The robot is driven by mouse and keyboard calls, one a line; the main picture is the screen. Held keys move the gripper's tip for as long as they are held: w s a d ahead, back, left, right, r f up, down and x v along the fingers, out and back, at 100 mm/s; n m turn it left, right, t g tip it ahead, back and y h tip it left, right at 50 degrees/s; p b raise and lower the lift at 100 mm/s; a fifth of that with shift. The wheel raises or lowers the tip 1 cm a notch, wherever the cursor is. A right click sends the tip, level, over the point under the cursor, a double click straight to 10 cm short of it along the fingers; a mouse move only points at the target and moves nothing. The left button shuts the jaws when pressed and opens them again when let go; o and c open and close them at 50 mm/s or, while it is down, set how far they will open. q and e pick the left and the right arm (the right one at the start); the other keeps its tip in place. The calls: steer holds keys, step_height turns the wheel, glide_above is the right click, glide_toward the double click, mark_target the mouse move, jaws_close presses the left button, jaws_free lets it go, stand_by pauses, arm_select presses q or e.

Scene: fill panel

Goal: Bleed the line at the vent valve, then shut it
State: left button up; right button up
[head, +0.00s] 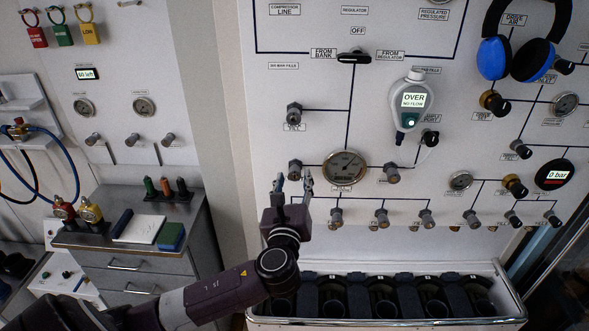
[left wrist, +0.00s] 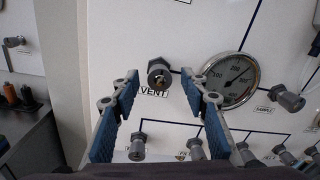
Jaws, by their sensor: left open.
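I see nothing held. I see no right gripper.
Several more knobs (head: 336,216) run in a row below the gauge. A handheld analyser (head: 410,103) reading OVER NO FLOW hangs on the panel. Blue headphones (head: 515,58) hang at upper right. A rack with cylinder wells (head: 480,309) stands below. A drawer cabinet (head: 140,268) is at left.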

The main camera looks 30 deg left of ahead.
mark_target(294, 176)
arm_select(q)
steer(key=shift+p+x, duration=0.35)
steer(key=shift+x, duration=1.2)
jaws_close()
